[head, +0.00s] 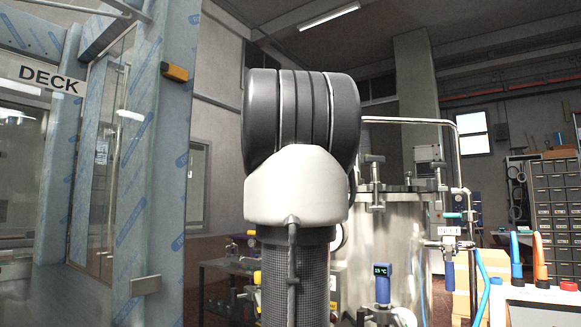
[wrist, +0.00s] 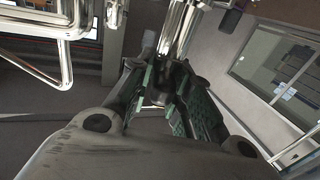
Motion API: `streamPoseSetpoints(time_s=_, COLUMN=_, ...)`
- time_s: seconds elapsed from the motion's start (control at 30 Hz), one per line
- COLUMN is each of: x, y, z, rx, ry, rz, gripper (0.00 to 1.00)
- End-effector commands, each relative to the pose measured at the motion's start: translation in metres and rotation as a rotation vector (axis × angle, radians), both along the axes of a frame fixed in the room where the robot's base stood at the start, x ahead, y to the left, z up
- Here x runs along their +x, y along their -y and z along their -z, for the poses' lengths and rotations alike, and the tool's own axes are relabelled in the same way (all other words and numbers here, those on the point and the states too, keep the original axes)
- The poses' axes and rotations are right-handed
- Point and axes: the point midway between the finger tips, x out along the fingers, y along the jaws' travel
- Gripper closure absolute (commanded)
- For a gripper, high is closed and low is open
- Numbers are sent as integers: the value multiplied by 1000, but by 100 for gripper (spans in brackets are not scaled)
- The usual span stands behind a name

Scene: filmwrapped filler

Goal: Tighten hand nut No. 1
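A steel tank (head: 387,240) stands right of centre in the head view, partly behind my arm. Dark clamps with hand nuts sit around its lid, one at the near rim (head: 375,172) and one farther right (head: 438,175). I see no number that marks No. 1. My gripper (wrist: 167,75) shows in the wrist view, with green pads on its two fingers. A dark rounded piece (wrist: 157,93), possibly a hand nut, lies between the fingers below a shiny steel part (wrist: 180,30). I cannot tell whether the pads touch it. My arm hides the gripper in the head view.
A steel pipe (head: 410,120) arches over the tank. A blue gauge (head: 383,284) and a valve (head: 447,245) are on its front and right side. Drawer shelves (head: 557,205) stand far right.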

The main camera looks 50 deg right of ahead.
Motion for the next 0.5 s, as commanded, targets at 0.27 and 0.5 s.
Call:
streamPoseSetpoints(time_s=0.27, x=0, y=0, z=0, rx=0, ry=-1, rz=8, gripper=100)
streamPoseSetpoints(time_s=0.5, x=2, y=-1, z=0, rx=0, ry=0, rz=85, gripper=100)
